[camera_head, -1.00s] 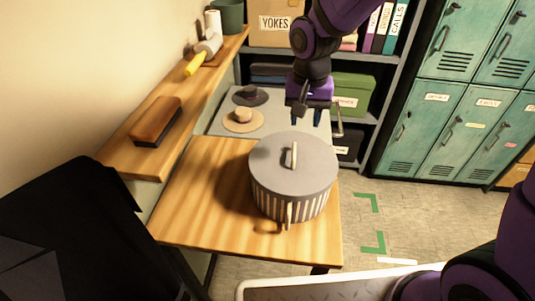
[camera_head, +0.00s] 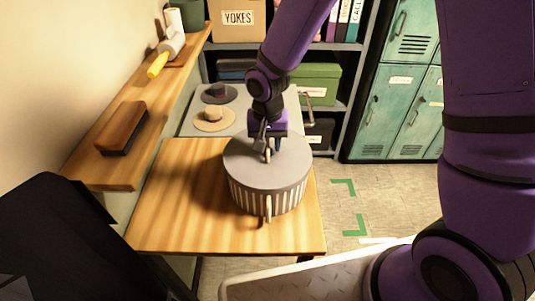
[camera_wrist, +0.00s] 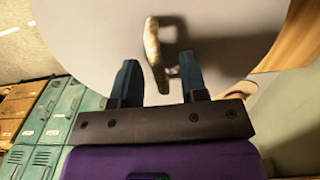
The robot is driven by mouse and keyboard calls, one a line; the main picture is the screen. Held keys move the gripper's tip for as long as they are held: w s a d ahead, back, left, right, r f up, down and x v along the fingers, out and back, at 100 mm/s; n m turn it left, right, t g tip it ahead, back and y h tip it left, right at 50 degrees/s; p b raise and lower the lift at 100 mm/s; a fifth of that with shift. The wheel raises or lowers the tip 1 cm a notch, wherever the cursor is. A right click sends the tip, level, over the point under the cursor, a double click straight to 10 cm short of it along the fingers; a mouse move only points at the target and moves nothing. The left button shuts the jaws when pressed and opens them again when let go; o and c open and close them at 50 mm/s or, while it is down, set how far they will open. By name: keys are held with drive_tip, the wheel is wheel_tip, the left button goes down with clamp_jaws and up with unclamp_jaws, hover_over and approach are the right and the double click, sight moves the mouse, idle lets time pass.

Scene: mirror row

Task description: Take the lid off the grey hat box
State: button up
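The grey hat box (camera_head: 262,195) has striped sides and stands upright on the wooden table. Its flat grey lid (camera_head: 290,167) sits on top. An upright cream handle (camera_head: 268,152) stands on the lid, and it also shows in the wrist view (camera_wrist: 155,52). My gripper (camera_head: 268,147) is over the lid, at the handle. In the wrist view my gripper (camera_wrist: 158,72) has its two blue fingers apart, with the lower end of the handle between them and clear space on both sides. Part of the lid's far side is hidden by my gripper.
The wooden table (camera_head: 175,215) is bare left of the box. A ledge (camera_head: 95,172) with a brush (camera_head: 122,127) runs along the left wall. Two hats (camera_head: 212,118) lie on a grey surface behind. Shelves and teal lockers (camera_head: 385,115) stand at the back.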

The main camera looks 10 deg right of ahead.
drive_tip(key=shift+f, duration=0.45)
clamp_jaws()
drive_tip(key=shift+r, duration=0.1)
